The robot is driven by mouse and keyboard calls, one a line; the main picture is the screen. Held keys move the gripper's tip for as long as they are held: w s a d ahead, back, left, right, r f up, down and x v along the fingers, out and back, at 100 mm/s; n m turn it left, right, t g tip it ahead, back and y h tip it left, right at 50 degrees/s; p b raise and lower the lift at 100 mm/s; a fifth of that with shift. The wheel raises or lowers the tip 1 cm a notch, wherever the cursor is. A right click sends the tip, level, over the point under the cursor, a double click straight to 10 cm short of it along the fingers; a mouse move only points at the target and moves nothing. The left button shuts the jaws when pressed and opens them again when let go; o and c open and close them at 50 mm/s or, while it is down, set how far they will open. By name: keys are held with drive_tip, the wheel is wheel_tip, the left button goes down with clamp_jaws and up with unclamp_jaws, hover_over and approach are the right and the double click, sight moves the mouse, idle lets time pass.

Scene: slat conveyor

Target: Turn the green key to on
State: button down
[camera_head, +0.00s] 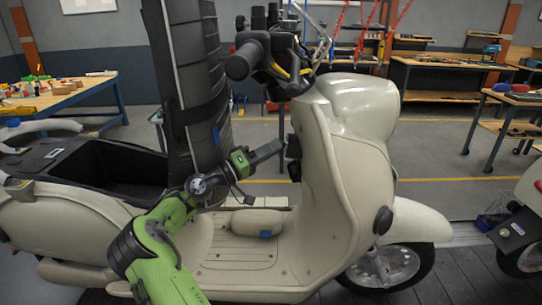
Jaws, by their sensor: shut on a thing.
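A cream scooter (341,170) stands side-on in the middle of the view. On the inner face of its front shield is a black ignition lock (293,147). My green arm reaches up from the lower left, and my gripper (281,147) is at the lock, with its fingertips against it or very near. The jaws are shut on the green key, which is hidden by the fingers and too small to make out. How far the key is turned cannot be seen.
The handlebar's black grip (243,61) and brake levers hang just above my gripper. The open black seat compartment (120,172) lies to the left. The footboard (240,250) is below. Workbenches (450,68) stand behind, and another scooter (522,225) stands at the right edge.

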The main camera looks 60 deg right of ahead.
drive_tip(key=c, duration=1.7)
unclamp_jaws()
drive_tip(key=shift+s+a+m+g, duration=0.25)
drive_tip(key=shift+s+m+g, duration=0.1)
drive_tip(key=shift+m+g, duration=0.3)
drive_tip(key=o, duration=1)
drive_tip(key=shift+w+f+t, duration=0.1)
drive_tip(key=shift+w+t, duration=0.05)
drive_tip(key=shift+t, duration=0.1)
drive_tip(key=shift+d, duration=0.1)
